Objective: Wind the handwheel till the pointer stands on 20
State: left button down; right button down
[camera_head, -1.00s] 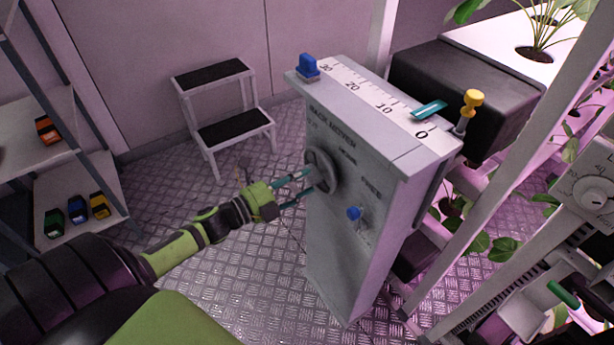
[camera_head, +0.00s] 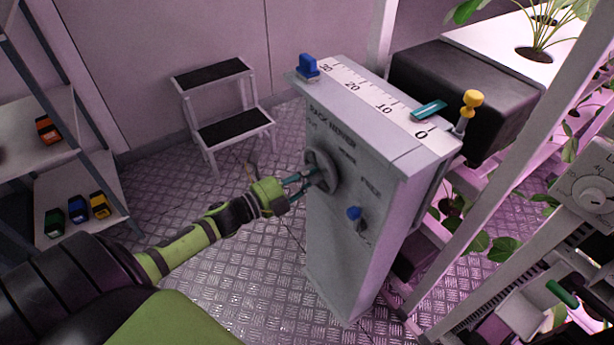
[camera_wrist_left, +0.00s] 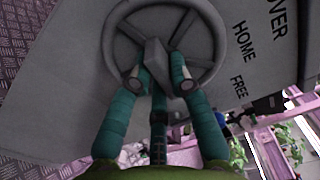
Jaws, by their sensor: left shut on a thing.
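The grey handwheel (camera_head: 322,171) is on the front face of a grey cabinet labelled RACK MOVER (camera_head: 345,240). My left gripper (camera_head: 310,181) reaches it from the left. In the left wrist view, its teal fingers (camera_wrist_left: 160,82) are shut on the grey bar at the middle of the handwheel (camera_wrist_left: 112,45), inside the rim. The teal pointer (camera_head: 429,110) lies on the white scale (camera_head: 368,97) on the cabinet top, between 0 and 10 and nearer 0. My right gripper is not in view.
A blue knob (camera_head: 308,66) and a yellow-topped lever (camera_head: 472,103) stand at the ends of the cabinet top. A smaller blue knob (camera_head: 354,213) is below the wheel. A step stool (camera_head: 228,130) stands behind; plant racks are at right.

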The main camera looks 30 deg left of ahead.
pick_arm(q)
jog(key=n+p, duration=0.2)
jog(key=n, duration=0.1)
jog(key=shift+r+n, duration=0.15)
jog(key=shift+n, duration=0.15)
jog(key=n+p, duration=0.2)
jog(key=n, duration=0.2)
jog(key=shift+d+n, duration=0.1)
jog(key=shift+n, duration=0.2)
jog(key=n+p, duration=0.1)
jog(key=n, duration=0.3)
jog(key=shift+d+p, duration=0.1)
jog(key=shift+p, duration=0.3)
jog(key=n+p, duration=0.1)
jog(key=n, duration=0.6)
jog(key=shift+s+n, duration=0.1)
jog(key=shift+n, duration=0.3)
jog(key=n, duration=0.4)
jog(key=shift+r+p, duration=0.1)
jog(key=shift+p, duration=0.25)
jog(key=n, duration=0.5)
jog(key=n+b, duration=0.1)
jog(key=n, duration=0.3)
jog(key=shift+r+n, duration=0.1)
jog(key=shift+n, duration=0.2)
